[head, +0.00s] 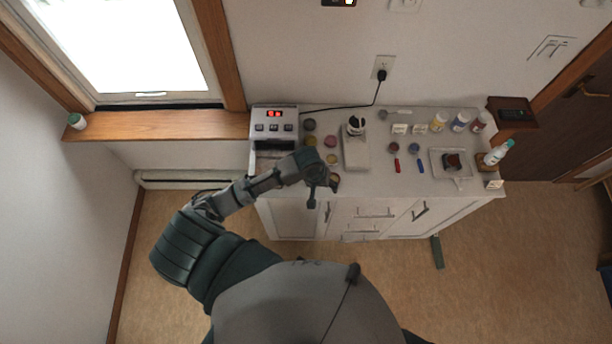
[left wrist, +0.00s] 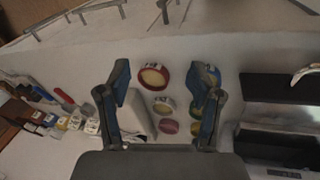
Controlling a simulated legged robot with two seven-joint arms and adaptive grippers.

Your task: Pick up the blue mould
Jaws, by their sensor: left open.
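A round mould with a bluish rim and a yellowish middle (left wrist: 214,73) seems to show in the left wrist view, mostly hidden behind the right-hand finger; its colour is hard to tell. In the head view my arm and hand cover that spot. My left gripper (head: 322,191) is open and empty over the cabinet's front edge; in the left wrist view its two blue-padded fingers (left wrist: 165,76) are spread wide. A red-rimmed mould (left wrist: 154,77) lies between the fingers in that view. My right gripper is not in view.
Other moulds lie close by: a yellow one (head: 332,159), a pink one (head: 330,141) and a dark one (head: 309,124). A grey machine (head: 274,122) stands left and a white block (head: 355,152) right.

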